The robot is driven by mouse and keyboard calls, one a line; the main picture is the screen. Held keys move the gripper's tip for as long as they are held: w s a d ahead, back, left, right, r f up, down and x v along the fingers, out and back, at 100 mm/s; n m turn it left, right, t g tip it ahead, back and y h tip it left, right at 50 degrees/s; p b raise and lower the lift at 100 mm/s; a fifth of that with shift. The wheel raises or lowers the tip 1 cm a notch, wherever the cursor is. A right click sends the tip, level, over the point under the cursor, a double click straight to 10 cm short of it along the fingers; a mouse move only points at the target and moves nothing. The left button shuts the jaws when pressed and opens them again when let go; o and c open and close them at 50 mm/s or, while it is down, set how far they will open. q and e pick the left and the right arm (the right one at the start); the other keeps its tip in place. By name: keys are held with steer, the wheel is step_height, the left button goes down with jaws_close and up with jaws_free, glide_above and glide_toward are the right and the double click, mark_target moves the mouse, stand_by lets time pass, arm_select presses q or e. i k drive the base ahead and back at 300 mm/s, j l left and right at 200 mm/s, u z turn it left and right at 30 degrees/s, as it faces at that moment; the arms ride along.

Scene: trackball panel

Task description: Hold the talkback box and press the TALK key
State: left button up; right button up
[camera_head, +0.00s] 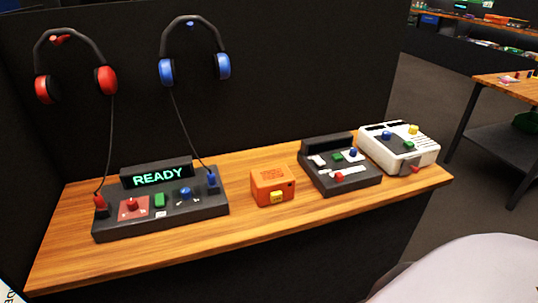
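An orange box (267,183), which looks like the talkback box, stands upright on the wooden shelf between two dark consoles. Any lettering on the key is too small to read. Neither of my grippers shows in the head view, and nothing touches the box.
A dark console (190,208) with a lit READY display stands left of the box. Another dark console (356,182) and a white unit (419,158) stand to its right. Red headphones (106,80) and blue headphones (223,66) hang behind. The shelf (130,255) is clear along its front.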

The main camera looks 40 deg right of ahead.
mark_target(277, 196)
steer(key=l+u, duration=0.35)
steer(key=k+l+u, duration=0.15)
steer(key=l+u, duration=0.2)
steer(key=k+l+u, duration=0.3)
steer(key=l+u, duration=0.15)
steer(key=l, duration=0.2)
steer(key=k+l+u, duration=0.15)
steer(key=k+l, duration=0.3)
steer(key=l, duration=0.2)
steer(key=k+l+u, duration=0.1)
steer(key=k+l, duration=0.35)
steer(key=l, duration=0.15)
